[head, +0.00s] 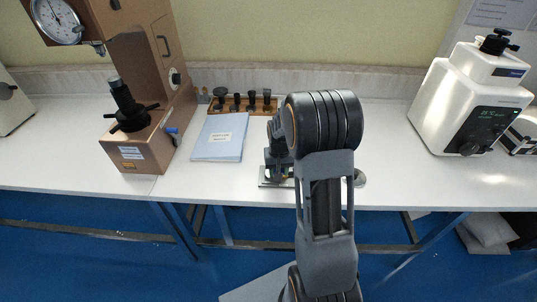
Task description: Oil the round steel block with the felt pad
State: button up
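My arm rises through the middle of the head view and bends down over the bench. My gripper (278,172) points down near the bench's front edge, partly hidden by my own arm. It is low over a flat, shiny metal plate or tray (264,183). I cannot tell whether its fingers are open or hold anything. A small round metallic thing (361,178) shows at the right of my arm, partly covered by it. It may be the round steel block. I cannot make out the felt pad; my arm hides that part of the bench.
A brown hardness tester (140,150) with a dial stands at left. A blue folder (221,137) lies beside it. A wooden rack (262,105) with dark fittings is at the back. A white tester (468,105) stands at right. The white bench (395,150) is clear between arm and white tester.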

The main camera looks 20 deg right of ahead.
jog(key=r+p, duration=0.1)
jog(key=r, duration=0.2)
jog(key=shift+d+r+p, duration=0.2)
jog(key=shift+r+p, duration=0.1)
jog(key=shift+p, duration=0.05)
jog(key=shift+r+p, duration=1.3)
jog(key=shift+r, duration=0.55)
